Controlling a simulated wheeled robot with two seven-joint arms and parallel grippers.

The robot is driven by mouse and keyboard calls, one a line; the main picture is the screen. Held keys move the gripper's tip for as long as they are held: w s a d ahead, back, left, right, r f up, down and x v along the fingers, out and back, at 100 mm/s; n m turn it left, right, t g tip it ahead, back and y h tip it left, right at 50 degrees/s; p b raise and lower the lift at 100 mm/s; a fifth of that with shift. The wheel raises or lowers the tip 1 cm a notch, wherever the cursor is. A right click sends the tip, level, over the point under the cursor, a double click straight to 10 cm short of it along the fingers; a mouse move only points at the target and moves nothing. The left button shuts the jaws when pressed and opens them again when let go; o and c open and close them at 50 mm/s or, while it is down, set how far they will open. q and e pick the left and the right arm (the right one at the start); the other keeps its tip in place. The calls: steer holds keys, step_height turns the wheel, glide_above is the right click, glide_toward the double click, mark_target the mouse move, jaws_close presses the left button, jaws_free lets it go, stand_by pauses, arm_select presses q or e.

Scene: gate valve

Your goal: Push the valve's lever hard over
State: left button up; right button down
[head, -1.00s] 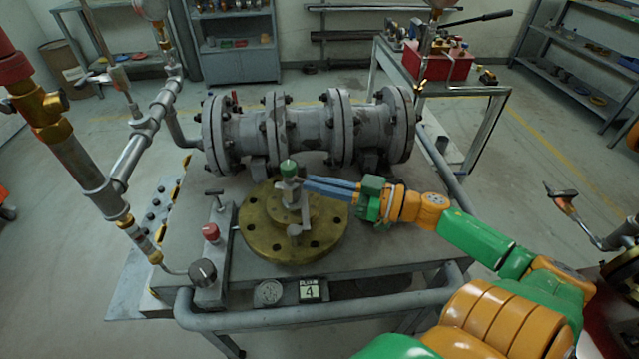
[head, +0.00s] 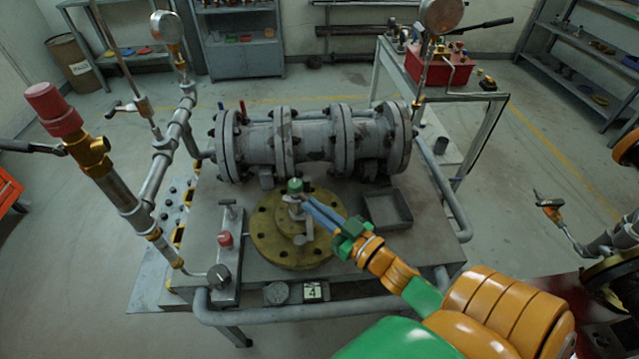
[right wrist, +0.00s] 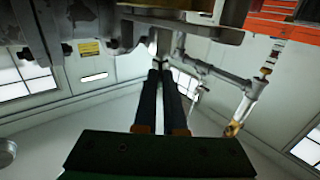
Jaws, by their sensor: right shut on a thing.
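The valve (head: 296,187) stands upright on a round brass flange (head: 270,245) on the bench, with a green cap on top and grey metal parts below it. My right gripper (head: 309,203) reaches in from the lower right, its blue fingers close together at the valve's upper part. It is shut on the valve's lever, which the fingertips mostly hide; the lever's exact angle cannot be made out. In the right wrist view the two dark fingers (right wrist: 160,66) run up nearly parallel to a small grey part. My left gripper is not in view.
A large grey flanged pipe (head: 312,141) lies behind the valve. A small grey tray (head: 387,209) sits to its right. A block with a red knob (head: 225,239) and upright pipework (head: 150,165) stand at the left. A bench rail (head: 330,309) runs along the front.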

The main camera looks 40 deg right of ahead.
steer(key=shift+a+m+h+p, duration=0.2)
steer(key=shift+a+m+h, duration=0.25)
steer(key=shift+h, duration=0.45)
steer(key=shift+a+m+h+p, duration=0.2)
steer(key=shift+m+h, duration=0.45)
steer(key=shift+h, duration=0.25)
steer(key=c, duration=1)
jaws_free()
